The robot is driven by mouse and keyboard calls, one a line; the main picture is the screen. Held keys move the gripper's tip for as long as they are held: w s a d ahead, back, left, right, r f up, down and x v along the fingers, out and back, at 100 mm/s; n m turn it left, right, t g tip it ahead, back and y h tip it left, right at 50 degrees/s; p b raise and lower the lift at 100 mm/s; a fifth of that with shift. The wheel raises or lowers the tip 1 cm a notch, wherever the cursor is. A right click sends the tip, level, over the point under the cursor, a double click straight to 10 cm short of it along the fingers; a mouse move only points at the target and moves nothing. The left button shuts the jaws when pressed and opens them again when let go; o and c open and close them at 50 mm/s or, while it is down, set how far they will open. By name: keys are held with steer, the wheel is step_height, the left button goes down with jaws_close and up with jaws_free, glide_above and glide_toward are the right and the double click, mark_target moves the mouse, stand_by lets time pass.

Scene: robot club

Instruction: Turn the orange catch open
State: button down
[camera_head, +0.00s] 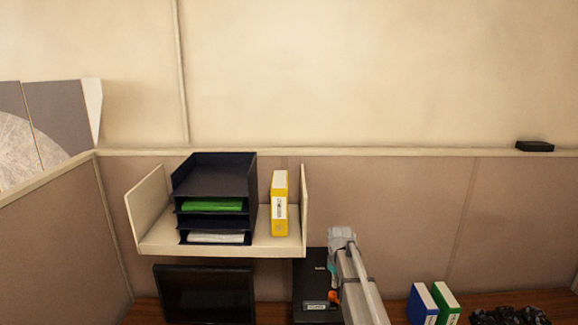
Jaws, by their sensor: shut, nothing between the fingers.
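A small orange catch (334,296) shows low in the head view, at the lower right of a black case or panel (309,268) standing on the desk. A pale label plate is just left of the catch. The catch is small, and I cannot tell which way it is turned. My grey arm rises from the bottom edge just right of the catch and covers the right side of the black case. The arm's upper end is above the catch in the picture. My gripper's fingers cannot be made out; they are hidden by the arm.
A shelf (160,240) above the desk holds a dark letter tray (213,178) and a yellow binder (280,205). A dark monitor (204,293) stands left of the case. Blue (422,303) and green (446,303) binders and dark clutter (510,316) are to the right on the wooden desk (540,299).

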mark_target(338, 303)
steer(key=shift+f, duration=0.2)
step_height(338, 303, down, 7)
steer(key=b, duration=0.7)
steer(key=shift+r, duration=0.2)
steer(key=shift+w+r, duration=0.1)
steer(key=shift+w, duration=0.25)
stand_by(1.1)
steer(key=shift+w+d, duration=0.25)
steer(key=shift+d, duration=0.3)
steer(key=shift+s+d, duration=0.15)
steer(key=shift+s, duration=0.1)
steer(key=shift+s+d, duration=0.1)
steer(key=shift+s, duration=0.05)
stand_by(0.3)
